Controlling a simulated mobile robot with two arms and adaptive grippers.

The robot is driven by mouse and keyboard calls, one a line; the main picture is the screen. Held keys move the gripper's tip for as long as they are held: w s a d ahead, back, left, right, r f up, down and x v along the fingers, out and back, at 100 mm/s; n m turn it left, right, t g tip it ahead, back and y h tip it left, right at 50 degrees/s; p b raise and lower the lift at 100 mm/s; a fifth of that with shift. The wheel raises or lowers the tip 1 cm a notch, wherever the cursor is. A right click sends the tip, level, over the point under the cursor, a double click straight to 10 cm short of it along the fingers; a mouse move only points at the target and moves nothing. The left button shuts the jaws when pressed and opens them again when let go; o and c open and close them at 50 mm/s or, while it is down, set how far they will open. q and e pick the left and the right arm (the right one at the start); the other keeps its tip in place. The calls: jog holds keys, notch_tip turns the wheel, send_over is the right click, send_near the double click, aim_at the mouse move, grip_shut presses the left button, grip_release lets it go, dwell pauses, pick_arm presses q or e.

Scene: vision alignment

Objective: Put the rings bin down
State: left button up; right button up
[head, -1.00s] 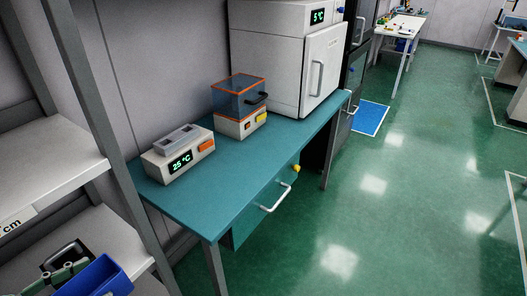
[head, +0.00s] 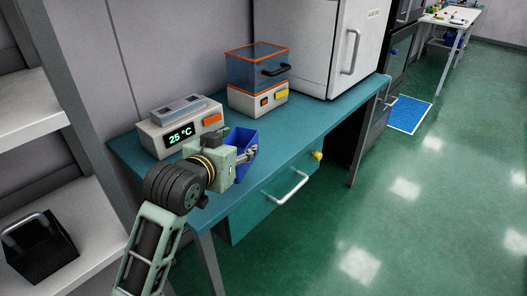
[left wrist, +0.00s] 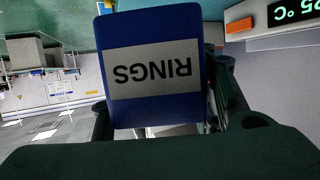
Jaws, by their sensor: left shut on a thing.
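The rings bin (head: 243,139) is a small blue bin with a white label. In the left wrist view the bin (left wrist: 150,28) fills the upper middle, and its label RINGS reads upside down. My left gripper (head: 249,154) is shut on the bin, with a dark finger on either side of it in the left wrist view. The bin is over the front part of the teal bench (head: 315,118), right of the temperature block. I cannot tell whether its base touches the bench. The gripper hides part of it. My right gripper is not in view.
A white block with a 25 °C display (head: 181,128) stands left of the bin. A clear-lidded device (head: 257,80) stands behind it, and a large white cabinet (head: 325,45) at the back. A black bin (head: 40,247) sits on the left shelf. The bench's right front is clear.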

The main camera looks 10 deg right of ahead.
pick_arm(q)
jog(key=shift+w+d+r, duration=0.15)
jog(key=shift+w, duration=0.3)
jog(key=shift+w+a+f, duration=0.5)
jog(key=shift+w+a, duration=0.1)
jog(key=shift+w, duration=0.05)
jog(key=w+a+f, duration=0.1)
jog(key=w, duration=0.1)
jog(key=w+a+f, duration=0.4)
jog(key=shift+w, duration=0.25)
jog(key=shift+w+a+f, duration=0.15)
jog(key=shift+w+a, duration=0.05)
jog(key=shift+a, duration=0.05)
jog(key=shift+w+a+f, duration=0.1)
jog(key=shift+f, duration=0.15)
notch_tip(320, 180, down, 4)
jog(key=shift+r, duration=0.2)
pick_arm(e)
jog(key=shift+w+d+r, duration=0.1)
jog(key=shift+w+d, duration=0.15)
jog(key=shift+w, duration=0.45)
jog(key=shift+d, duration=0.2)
